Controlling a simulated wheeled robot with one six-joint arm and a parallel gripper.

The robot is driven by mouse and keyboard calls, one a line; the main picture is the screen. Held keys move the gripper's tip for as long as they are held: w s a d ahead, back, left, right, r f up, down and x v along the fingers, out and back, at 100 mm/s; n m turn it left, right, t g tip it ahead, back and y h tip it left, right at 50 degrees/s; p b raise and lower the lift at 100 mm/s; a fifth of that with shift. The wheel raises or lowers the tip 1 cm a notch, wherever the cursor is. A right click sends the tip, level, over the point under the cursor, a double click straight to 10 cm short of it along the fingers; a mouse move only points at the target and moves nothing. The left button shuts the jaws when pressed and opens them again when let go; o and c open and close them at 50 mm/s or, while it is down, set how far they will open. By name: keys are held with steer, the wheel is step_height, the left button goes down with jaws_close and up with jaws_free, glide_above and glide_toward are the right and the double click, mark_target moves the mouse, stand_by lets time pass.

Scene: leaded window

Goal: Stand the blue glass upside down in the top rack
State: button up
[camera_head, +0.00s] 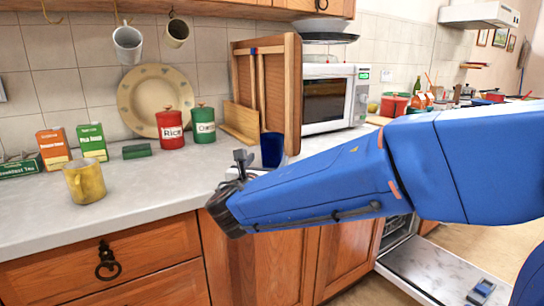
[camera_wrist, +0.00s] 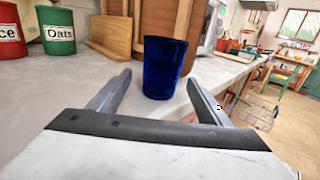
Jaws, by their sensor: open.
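The blue glass (camera_wrist: 163,68) stands on the grey counter, in front of a wooden board; it looks wider at the top, so it seems upright. In the head view the glass (camera_head: 272,149) shows just beyond my gripper (camera_head: 241,162). In the wrist view my gripper (camera_wrist: 158,92) is open, with one finger on each side of the glass's lower part and the glass a little ahead between them; I cannot tell whether either finger touches it. An open dishwasher (camera_head: 440,275) is low at the right, partly behind my arm; its top rack cannot be made out.
Red (camera_head: 171,126) and green (camera_head: 204,124) canisters, a yellow mug (camera_head: 85,181) and tea boxes stand on the counter to the left. Wooden boards (camera_head: 290,90) and a microwave (camera_head: 335,97) stand behind the glass. The counter's front edge is close.

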mark_target(270, 157)
steer(key=shift+w+d, duration=0.2)
steer(key=shift+w, duration=0.75)
steer(key=shift+w+d, duration=0.25)
steer(key=shift+w, duration=0.65)
steer(key=shift+w+d, duration=0.2)
steer(key=shift+w, duration=0.75)
steer(key=c, duration=1.4)
